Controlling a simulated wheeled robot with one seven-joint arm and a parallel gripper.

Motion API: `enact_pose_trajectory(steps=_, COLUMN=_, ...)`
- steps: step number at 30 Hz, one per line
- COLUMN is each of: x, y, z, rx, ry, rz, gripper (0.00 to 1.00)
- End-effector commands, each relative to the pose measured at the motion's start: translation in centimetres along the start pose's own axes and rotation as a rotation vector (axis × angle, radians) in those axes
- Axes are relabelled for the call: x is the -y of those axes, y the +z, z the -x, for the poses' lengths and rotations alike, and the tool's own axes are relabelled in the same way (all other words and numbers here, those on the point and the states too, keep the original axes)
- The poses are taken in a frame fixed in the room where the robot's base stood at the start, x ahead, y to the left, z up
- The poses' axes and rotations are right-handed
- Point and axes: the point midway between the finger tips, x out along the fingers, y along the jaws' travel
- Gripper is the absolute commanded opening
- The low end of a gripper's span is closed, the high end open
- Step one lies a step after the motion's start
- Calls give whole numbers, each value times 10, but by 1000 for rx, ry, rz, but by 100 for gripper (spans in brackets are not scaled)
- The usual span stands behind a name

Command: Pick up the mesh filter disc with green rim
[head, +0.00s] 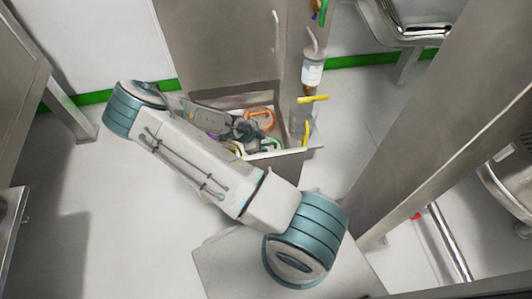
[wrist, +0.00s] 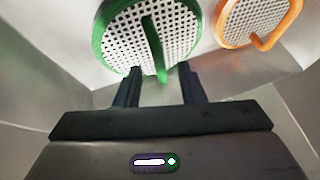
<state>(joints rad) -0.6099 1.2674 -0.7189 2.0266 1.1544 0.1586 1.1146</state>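The mesh filter disc with green rim (wrist: 185,38) fills the upper middle of the wrist view, its perforated white face crossed by a green bar handle. In the head view its green rim (head: 274,144) shows small at the right of an open bin. My gripper (wrist: 159,72) is open, one dark finger on each side of the handle's lower end in the picture. The fingers look apart from the handle; I cannot tell how deep it sits between them. In the head view my gripper (head: 250,131) is over the bin, partly hidden by my arm.
An orange-rimmed mesh disc (wrist: 258,18) stands close to the right of the green one; it also shows in the head view (head: 260,118). Yellow (head: 235,147) and purple rims lie nearby. The metal bin walls (head: 285,153) enclose them. A labelled bottle (head: 312,70) hangs right of the bin.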

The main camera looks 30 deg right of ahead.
Motion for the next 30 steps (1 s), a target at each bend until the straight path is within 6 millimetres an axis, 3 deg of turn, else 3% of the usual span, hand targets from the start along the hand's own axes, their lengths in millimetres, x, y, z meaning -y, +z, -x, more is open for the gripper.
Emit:
enact_pose_trajectory(steps=1, x=-1, y=2, z=-11, rx=0, ry=0, rz=-2, gripper=36)
enact_pose_trajectory(steps=4, x=-1, y=2, z=-18, rx=2, ry=0, rz=1, gripper=36)
enact_pose_trajectory(steps=13, x=0, y=1, z=-19, rx=1, ry=-1, rz=1, gripper=36)
enact_pose_trajectory(steps=17, x=0, y=1, z=-19, rx=1, ry=-1, rz=1, gripper=0)
enact_pose_trajectory(steps=30, x=2, y=-3, z=-12, rx=1, ry=-1, rz=2, gripper=0)
